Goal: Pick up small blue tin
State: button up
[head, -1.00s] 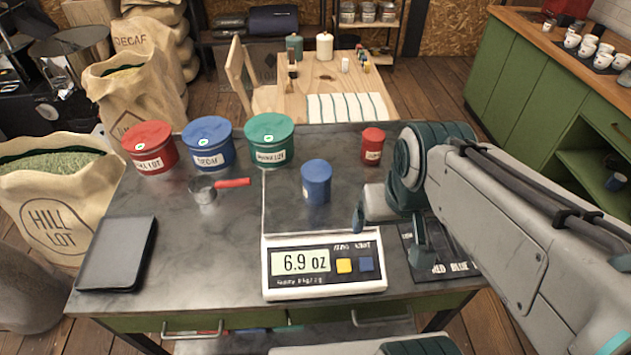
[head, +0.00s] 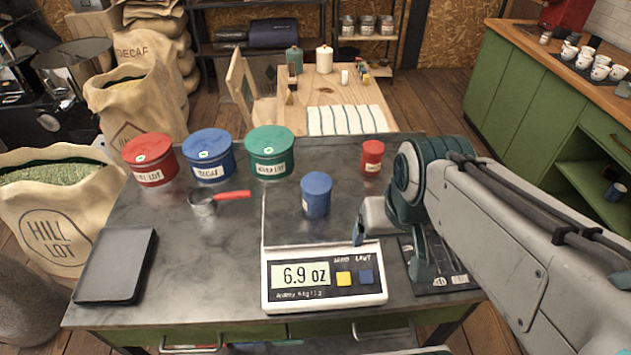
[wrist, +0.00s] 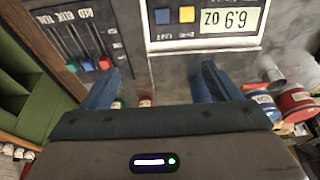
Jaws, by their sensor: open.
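The small blue tin (head: 316,195) stands upright on the plate of the scale (head: 325,292), which reads 6.9 oz. In the head view my gripper (head: 388,250) is to the right of the tin and apart from it, near the scale's right edge. It is open, with nothing between its fingers. In the wrist view the gripper (wrist: 157,88) shows its two spread fingers, with the scale's display (wrist: 232,18) upside down above them.
Large red (head: 149,160), blue (head: 208,156) and green (head: 270,153) tins line the back left. A small red tin (head: 372,158) stands behind my gripper. A scoop (head: 204,203) and a black tray (head: 116,265) lie left.

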jog(key=shift+o, duration=0.5)
jog(key=m+t+b, duration=0.1)
jog(key=m+b, duration=0.1)
jog(key=b, duration=0.2)
send_near(318, 184)
jog(key=shift+h, duration=0.3)
jog(key=x, duration=0.8)
jog(key=shift+w+a+f, duration=0.15)
jog(key=shift+a+f, duration=0.05)
jog(key=shift+a, duration=0.05)
jog(key=shift+p+x, duration=0.8)
jog(key=shift+x, duration=1.9)
jog(key=shift+a, duration=0.15)
jog(key=c, duration=1.3)
jog(key=shift+r, duration=0.1)
